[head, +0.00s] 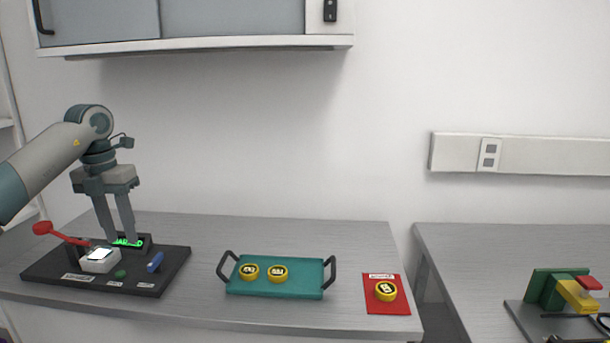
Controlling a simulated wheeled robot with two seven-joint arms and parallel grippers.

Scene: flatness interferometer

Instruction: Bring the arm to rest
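My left gripper (122,238) hangs fingers-down above the back of the black instrument base (60,262) at the left. Its two fingers are apart, with nothing held between them. Behind the fingertips is a small black display (146,243) with green text, partly hidden. On the base, a white block (100,261) with a bright top sits beside a red-knobbed lever (62,234). A blue part (155,262) and a green button (120,274) are also on the base. My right gripper does not show.
A teal tray (310,284) with dark handles holds two yellow-rimmed discs (249,271) (278,274). A third disc (386,290) lies on a red mat (397,307). A second bench at right carries a green, yellow and red fixture (543,287). A wall cabinet (230,20) hangs above.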

